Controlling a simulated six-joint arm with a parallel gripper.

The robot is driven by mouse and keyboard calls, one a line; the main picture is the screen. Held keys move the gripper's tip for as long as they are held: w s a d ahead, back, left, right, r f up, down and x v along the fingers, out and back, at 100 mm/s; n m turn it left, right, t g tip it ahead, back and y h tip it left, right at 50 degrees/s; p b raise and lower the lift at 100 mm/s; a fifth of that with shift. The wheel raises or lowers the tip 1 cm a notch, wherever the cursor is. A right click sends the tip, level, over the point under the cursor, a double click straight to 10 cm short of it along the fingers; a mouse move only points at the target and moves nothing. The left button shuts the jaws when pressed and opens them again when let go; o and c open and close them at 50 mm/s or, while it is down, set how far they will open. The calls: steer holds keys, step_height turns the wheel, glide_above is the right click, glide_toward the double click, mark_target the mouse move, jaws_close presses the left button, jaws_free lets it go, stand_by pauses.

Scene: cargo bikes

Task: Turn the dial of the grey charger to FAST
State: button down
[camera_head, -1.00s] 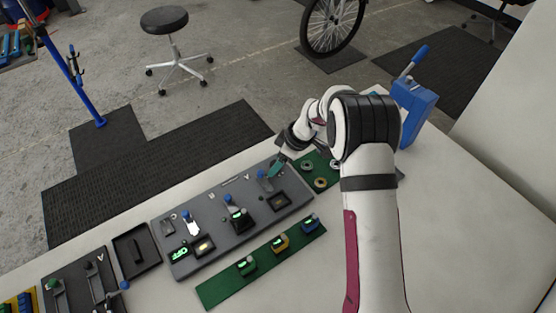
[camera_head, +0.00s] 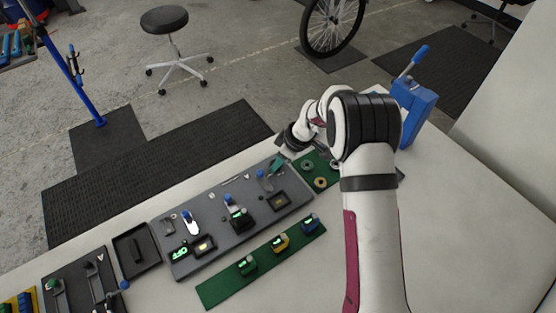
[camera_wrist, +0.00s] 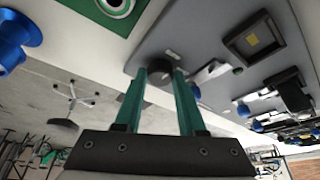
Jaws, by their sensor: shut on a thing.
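A long grey panel (camera_head: 222,217) lies on the white bench in the head view. It carries blue-knobbed parts, dark boxes and a green-lit display (camera_head: 180,252) that appears to read OFF. My gripper (camera_head: 276,166) is at the panel's upper right end, its green fingers pointing down. In the wrist view, a small dark round dial (camera_wrist: 163,66) stands on the grey surface between the fingertips of my gripper (camera_wrist: 158,78), which is shut on it. The fingers partly cover the dial, and I cannot read its marks or setting.
A green mat with rings (camera_head: 318,178) lies right of the panel, close to my gripper. A green strip (camera_head: 221,290) with small lit units lies in front. A black tray (camera_head: 137,250) is at left. A blue machine with a lever (camera_head: 413,103) stands behind my arm.

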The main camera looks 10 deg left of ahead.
steer(key=m+t, duration=0.1)
steer(key=m, duration=0.2)
steer(key=m+t+h, duration=0.1)
steer(key=m, duration=0.2)
steer(key=shift+s+a, duration=0.15)
steer(key=shift+s, duration=0.05)
steer(key=m+t+h, duration=0.1)
steer(key=m, duration=0.2)
steer(key=shift+a+m, duration=0.1)
steer(key=shift+m, duration=0.3)
steer(key=shift+a+m+t+h, duration=0.1)
steer(key=shift+m+t+h, duration=0.2)
steer(key=shift+m+h, duration=0.85)
steer(key=shift+m+y, duration=0.35)
steer(key=shift+m, duration=0.4)
steer(key=c, duration=0.5)
jaws_free()
steer(key=v, duration=1.5)
steer(key=shift+r, duration=0.4)
steer(key=shift+s, duration=0.1)
